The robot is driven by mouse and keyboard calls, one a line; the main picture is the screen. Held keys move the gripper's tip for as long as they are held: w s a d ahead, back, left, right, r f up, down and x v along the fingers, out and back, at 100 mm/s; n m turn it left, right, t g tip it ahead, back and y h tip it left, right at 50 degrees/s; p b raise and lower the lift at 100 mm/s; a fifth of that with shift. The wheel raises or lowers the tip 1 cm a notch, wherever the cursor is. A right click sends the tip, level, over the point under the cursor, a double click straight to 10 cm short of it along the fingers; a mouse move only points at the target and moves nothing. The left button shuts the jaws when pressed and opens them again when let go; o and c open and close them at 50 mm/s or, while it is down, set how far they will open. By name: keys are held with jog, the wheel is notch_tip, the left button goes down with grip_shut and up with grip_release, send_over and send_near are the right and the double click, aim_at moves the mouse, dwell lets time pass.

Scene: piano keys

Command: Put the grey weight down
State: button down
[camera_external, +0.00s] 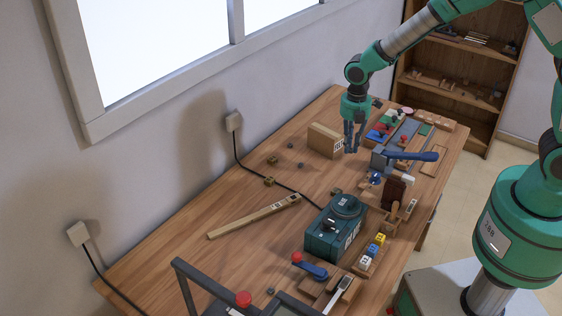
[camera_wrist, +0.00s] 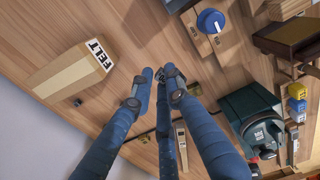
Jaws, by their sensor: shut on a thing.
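My gripper (camera_external: 351,149) hangs over the table to the right of the pale wooden FELT box (camera_external: 324,141). In the wrist view its blue fingers (camera_wrist: 160,76) are nearly together, shut on the small grey weight. The weight is almost wholly hidden between the fingertips, and its shape cannot be made out. The fingertips appear above the wooden table (camera_external: 165,262), with the FELT box (camera_wrist: 72,69) to their left in the wrist view. Two small grey pieces, one (camera_external: 291,145) and another (camera_external: 300,165), lie on the table left of the box.
A dark green machine (camera_external: 333,232) stands mid-table, with a long wooden bar (camera_external: 254,216) to its left. A blue-handled tool (camera_external: 410,156) and coloured parts crowd the right side. A black cable (camera_external: 262,176) crosses the table. Bare wood lies between the box and the machine.

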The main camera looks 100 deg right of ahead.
dwell(0.3)
jog(key=s+d+r+m+p, duration=0.4)
jog(key=s+d+p, duration=0.1)
jog(key=s+p, duration=0.1)
jog(key=shift+s+r+p, duration=0.35)
jog(key=shift+s+p, duration=0.05)
jog(key=shift+s, duration=0.3)
jog(key=b, duration=0.1)
send_over(326, 129)
jog(key=shift+s+a+f, duration=0.2)
jog(key=shift+a+f, duration=0.15)
jog(key=shift+f, duration=0.35)
jog(key=shift+w+d, duration=0.3)
jog(key=shift+d, duration=0.05)
jog(key=shift+f+b, duration=0.5)
jog(key=shift+f, duration=1.3)
